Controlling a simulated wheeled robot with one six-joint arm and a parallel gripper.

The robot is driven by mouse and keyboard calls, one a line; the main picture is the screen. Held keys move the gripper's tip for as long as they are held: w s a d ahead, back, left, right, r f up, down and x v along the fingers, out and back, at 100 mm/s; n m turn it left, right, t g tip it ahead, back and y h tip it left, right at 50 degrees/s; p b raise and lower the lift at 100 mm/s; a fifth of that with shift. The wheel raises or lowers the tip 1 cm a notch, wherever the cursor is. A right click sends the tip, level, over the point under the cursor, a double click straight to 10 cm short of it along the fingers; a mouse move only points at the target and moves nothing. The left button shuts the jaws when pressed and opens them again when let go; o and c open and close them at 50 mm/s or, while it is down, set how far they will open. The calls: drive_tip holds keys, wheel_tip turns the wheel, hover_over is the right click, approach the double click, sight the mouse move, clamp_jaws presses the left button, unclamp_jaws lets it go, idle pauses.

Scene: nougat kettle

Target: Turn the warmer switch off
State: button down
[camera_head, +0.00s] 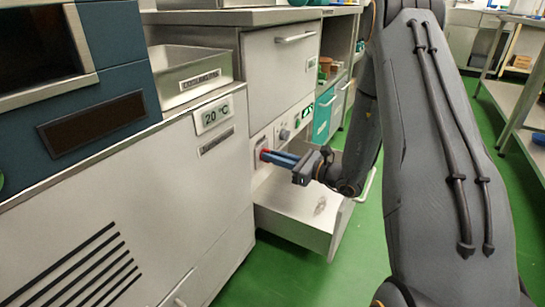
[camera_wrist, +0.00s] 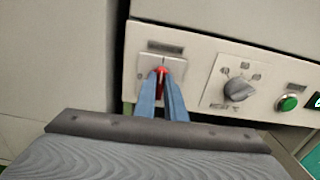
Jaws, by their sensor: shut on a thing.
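The warmer switch is a small red lever (camera_wrist: 161,70) on a pale square plate (camera_wrist: 147,66), below a dark label, in the wrist view. In the head view its red part (camera_head: 264,154) shows on the cabinet's control panel. My gripper (camera_wrist: 161,82) has its two blue fingers closed around the red lever, one on each side. In the head view my gripper (camera_head: 266,156) reaches the panel from the right. The fingertips cover part of the lever, so I cannot tell its exact position.
A grey rotary knob (camera_wrist: 238,90) and a green button (camera_wrist: 288,103) sit right of the switch. An open drawer (camera_head: 300,209) juts out below my gripper. Green floor (camera_head: 330,272) is clear in front.

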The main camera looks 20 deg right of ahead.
drive_tip(key=n+p, duration=0.2)
drive_tip(key=n, duration=0.3)
drive_tip(key=n+p, duration=0.2)
drive_tip(key=n, duration=0.4)
drive_tip(key=n+p, duration=0.2)
drive_tip(key=n, duration=0.4)
drive_tip(key=shift+s+a+f+p, duration=0.15)
drive_tip(key=shift+s+f+p, duration=0.1)
drive_tip(key=shift+p, duration=0.1)
drive_tip(key=shift+n, duration=0.4)
drive_tip(key=c, duration=1.8)
unclamp_jaws()
drive_tip(key=shift+p+v, duration=1.15)
drive_tip(key=shift+v, duration=2.75)
